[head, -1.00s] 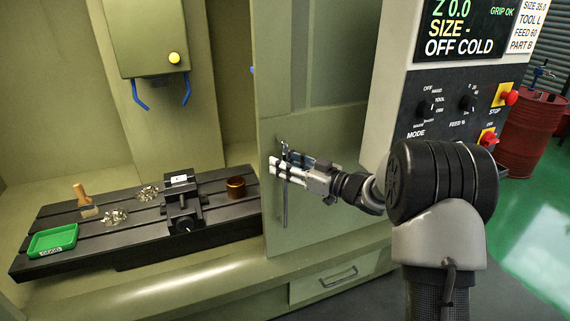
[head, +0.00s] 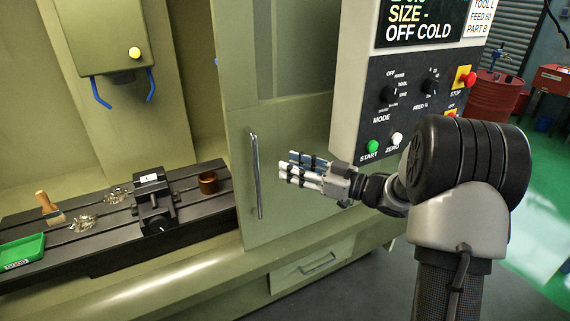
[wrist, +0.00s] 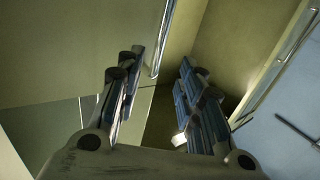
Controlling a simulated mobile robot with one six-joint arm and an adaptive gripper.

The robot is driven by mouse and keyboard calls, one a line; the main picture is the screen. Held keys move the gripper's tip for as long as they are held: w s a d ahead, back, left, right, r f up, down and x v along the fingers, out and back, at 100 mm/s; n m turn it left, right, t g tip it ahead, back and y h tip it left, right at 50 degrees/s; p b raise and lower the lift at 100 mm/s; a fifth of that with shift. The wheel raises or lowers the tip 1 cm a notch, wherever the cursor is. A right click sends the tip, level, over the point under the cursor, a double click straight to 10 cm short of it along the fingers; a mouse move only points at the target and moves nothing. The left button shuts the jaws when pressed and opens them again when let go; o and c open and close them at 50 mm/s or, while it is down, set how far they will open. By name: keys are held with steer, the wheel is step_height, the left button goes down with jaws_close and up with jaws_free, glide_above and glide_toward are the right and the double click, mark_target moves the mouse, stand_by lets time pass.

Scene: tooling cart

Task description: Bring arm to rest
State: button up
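My gripper (head: 284,167) is stretched out to the left in front of the machine's sliding door (head: 290,215). Its fingertips point at the door's upright bar handle (head: 257,178), with a small gap showing between them in the head view. In the wrist view my gripper (wrist: 160,62) has its two blue-padded fingers spread apart with nothing between them. The door handle (wrist: 161,38) shows beyond the left finger there.
The control panel (head: 385,95) stands close above and behind my gripper. The machine bed at left carries a vise (head: 155,205), a copper-coloured cup (head: 208,183), a brush (head: 47,207), metal chips and a green tray (head: 22,248). Open floor lies at right.

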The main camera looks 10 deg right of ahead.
step_height(320, 180, up, 7)
steer(key=w+d+m+t+h, duration=0.2)
steer(key=w+m+t+h, duration=0.1)
steer(key=h, duration=0.6)
steer(key=s+d+r+m+g+h, duration=0.2)
steer(key=s+d+m+h, duration=0.15)
steer(key=s+h, duration=0.45)
steer(key=s+a+f+m+g+y, duration=0.1)
steer(key=s+a+f+g, duration=0.2)
steer(key=s, duration=0.7)
steer(key=s+a+f+m+g+y+b, duration=0.1)
steer(key=s+a+f+g, duration=0.1)
steer(key=s, duration=0.8)
steer(key=s+a+f+m+g+y, duration=0.1)
steer(key=s+a+f+g, duration=0.2)
steer(key=s, duration=0.8)
step_height(320, 180, down, 3)
steer(key=shift+a+g+y, duration=0.3)
steer(key=shift+a+y, duration=0.1)
steer(key=shift+a, duration=0.65)
